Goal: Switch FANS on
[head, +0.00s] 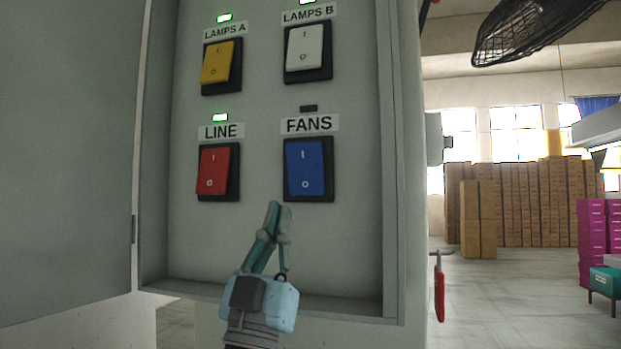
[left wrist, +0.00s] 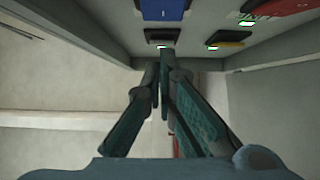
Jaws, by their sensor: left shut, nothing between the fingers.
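The blue FANS rocker switch (head: 305,168) sits at the lower right of the panel inside the open grey cabinet, under its FANS label (head: 310,124). The small lamp (head: 308,108) above that label is dark. My left gripper (head: 278,206) is shut and empty. In the head view its fingertips point up just below the lower left of the blue switch; I cannot tell their distance from the panel. In the left wrist view the shut fingertips (left wrist: 167,54) show below the blue switch (left wrist: 163,9). My right gripper is not in view.
The red LINE switch (head: 213,170), yellow LAMPS A switch (head: 219,63) and white LAMPS B switch (head: 307,49) have green lamps lit. The cabinet door (head: 66,150) stands open at left; the right wall (head: 390,170) bounds the panel. A black fan (head: 530,30) hangs upper right.

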